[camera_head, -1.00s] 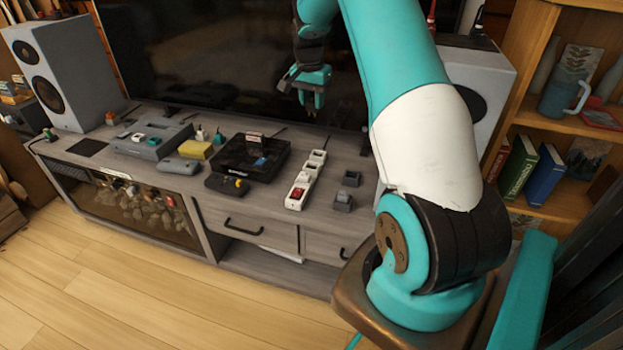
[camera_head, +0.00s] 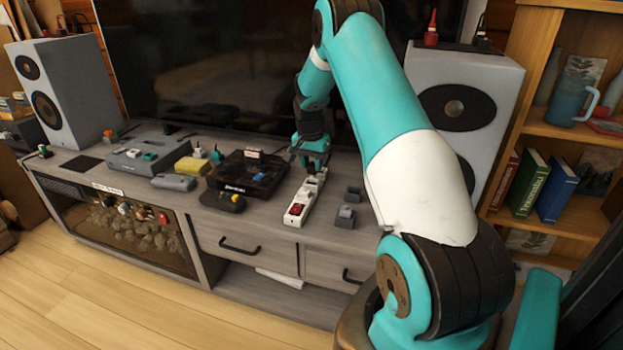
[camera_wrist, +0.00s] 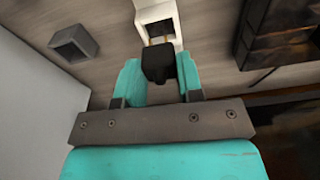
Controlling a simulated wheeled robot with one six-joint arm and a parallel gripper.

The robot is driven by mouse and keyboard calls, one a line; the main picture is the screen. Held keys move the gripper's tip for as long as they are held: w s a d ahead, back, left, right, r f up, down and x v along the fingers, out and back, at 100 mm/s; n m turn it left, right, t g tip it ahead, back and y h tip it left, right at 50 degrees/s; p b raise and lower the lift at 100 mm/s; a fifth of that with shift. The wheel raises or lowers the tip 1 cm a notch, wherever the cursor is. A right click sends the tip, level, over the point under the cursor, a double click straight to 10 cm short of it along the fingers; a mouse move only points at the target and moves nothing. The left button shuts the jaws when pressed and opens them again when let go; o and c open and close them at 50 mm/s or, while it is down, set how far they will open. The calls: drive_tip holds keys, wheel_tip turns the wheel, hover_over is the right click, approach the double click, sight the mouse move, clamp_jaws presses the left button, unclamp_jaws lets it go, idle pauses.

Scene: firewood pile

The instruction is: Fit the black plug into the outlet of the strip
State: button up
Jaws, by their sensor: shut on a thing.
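The white strip (camera_head: 299,205) lies on the grey cabinet top, with a red switch at its near end. Its end outlet also shows in the wrist view (camera_wrist: 153,14), with a dark square recess. My gripper (camera_head: 309,171) is low over the far part of the strip. In the wrist view my gripper (camera_wrist: 158,80) is shut on the black plug (camera_wrist: 158,62), which sits between the teal fingers. The fingers hide part of the strip in the head view.
Small grey square holders (camera_head: 346,216) stand right of the strip, one also near in the wrist view (camera_wrist: 74,43). A black console (camera_head: 247,175) stands left of it. A speaker (camera_head: 465,110) is at the right, the television behind.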

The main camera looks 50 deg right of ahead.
sight(312, 174)
drive_tip(key=shift+f+b, duration=0.5)
drive_tip(key=shift+f, duration=1.6)
drive_tip(key=shift+f, duration=0.2)
drive_tip(key=o, duration=0.9)
drive_tip(key=shift+r, duration=0.1)
